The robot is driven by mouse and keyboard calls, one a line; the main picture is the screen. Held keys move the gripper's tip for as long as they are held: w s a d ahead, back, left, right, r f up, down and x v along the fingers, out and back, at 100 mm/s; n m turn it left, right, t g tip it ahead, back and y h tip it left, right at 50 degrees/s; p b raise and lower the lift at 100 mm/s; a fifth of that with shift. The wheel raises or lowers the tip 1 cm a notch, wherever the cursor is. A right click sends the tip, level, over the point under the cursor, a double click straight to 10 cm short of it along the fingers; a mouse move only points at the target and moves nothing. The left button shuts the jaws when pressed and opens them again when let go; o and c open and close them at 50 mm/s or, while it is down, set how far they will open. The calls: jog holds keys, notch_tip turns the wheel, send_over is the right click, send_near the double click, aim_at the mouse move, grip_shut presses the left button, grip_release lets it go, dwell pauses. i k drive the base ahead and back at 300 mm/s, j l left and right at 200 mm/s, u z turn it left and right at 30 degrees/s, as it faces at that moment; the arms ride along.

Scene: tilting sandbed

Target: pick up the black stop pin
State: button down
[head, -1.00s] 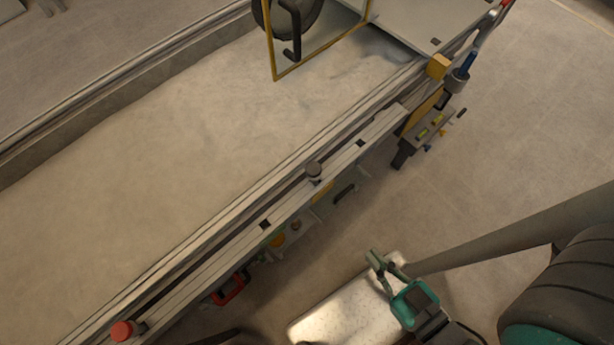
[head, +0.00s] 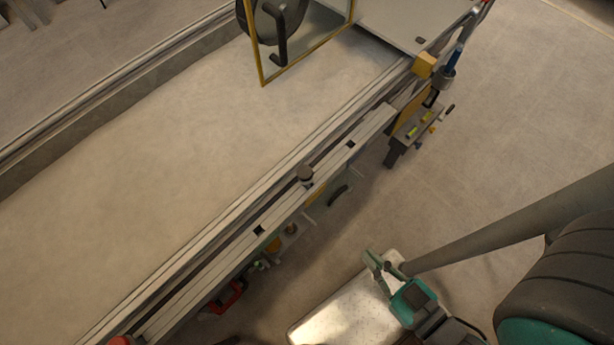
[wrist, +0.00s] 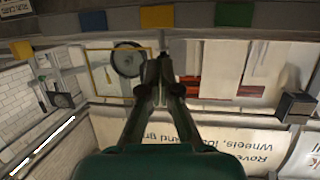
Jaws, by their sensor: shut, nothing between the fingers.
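A black round-headed pin (head: 305,174), which looks like the stop pin, stands upright in the long metal rail along the near side of the sandbed (head: 170,180). Dark square holes show in the rail on either side of it. My gripper (head: 376,262) is below and right of the pin in the head view, well apart from it, beyond the sandbed's side. It is shut and empty. In the wrist view my gripper (wrist: 158,68) points toward a wall and the round wheel behind a yellow frame; I cannot make out the pin there.
A red knob (head: 121,341) sits at the rail's lower left end. A red handle (head: 228,297) and several small fittings hang along the sandbed's side. A bracket with a small level (head: 412,128) juts out at the right. Open floor (head: 480,150) lies right of it.

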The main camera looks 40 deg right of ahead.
aim_at(304, 173)
jog(key=j+z, duration=0.1)
jog(key=z, duration=0.25)
jog(key=k+z, duration=0.1)
jog(key=z, duration=0.3)
jog(key=j+z, duration=0.15)
jog(key=z, duration=0.2)
jog(key=k+j+z, duration=0.4)
jog(key=k, duration=0.2)
jog(key=k+z, duration=0.4)
jog(key=k, duration=0.6)
